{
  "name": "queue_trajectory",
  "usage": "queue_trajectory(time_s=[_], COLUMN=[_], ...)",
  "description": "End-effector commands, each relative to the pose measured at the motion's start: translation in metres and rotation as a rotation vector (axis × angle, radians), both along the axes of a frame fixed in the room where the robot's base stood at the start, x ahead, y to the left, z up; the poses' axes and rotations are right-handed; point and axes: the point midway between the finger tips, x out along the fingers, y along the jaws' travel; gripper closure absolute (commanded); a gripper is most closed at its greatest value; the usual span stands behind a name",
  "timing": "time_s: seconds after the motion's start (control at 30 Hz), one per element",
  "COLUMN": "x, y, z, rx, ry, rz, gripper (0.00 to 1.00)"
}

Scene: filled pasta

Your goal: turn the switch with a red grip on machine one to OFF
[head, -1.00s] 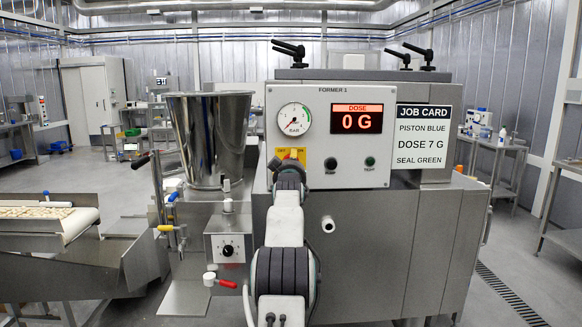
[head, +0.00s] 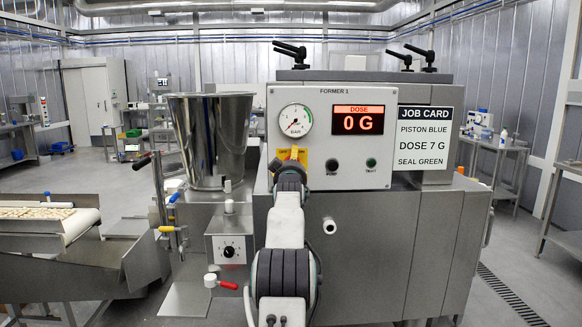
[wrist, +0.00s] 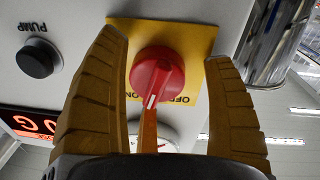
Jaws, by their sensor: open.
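The switch with a round red grip (wrist: 157,74) sits on a yellow plate (wrist: 200,40) on the machine front. The wrist view is roughly upside down. The white mark on the grip points down in that picture, between the plate's two labels. OFF shows at lower right; the label at lower left is partly hidden. My gripper (wrist: 167,52) is open, with one finger on each side of the grip and visible gaps to it. An orange strip lies just below the grip.
The panel labelled FORMER 1 (head: 350,92) carries a gauge (head: 295,120), a dose display and the PUMP button (wrist: 38,58). A steel hopper (head: 212,140) stands just left of my arm. A red-handled valve (head: 228,285) and a small knob box (head: 229,249) sit lower left.

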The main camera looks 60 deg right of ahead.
Motion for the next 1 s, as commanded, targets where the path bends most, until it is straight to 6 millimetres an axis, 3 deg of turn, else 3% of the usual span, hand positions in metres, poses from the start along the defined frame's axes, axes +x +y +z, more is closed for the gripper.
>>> queue_trajectory(time_s=[0.37,1.0], x=[-0.006,-0.039], y=[0.011,0.071], z=[0.000,-0.002], rx=[0.001,0.000], ry=[0.000,0.000], rz=[0.000,0.000], gripper=[0.24,0.24])
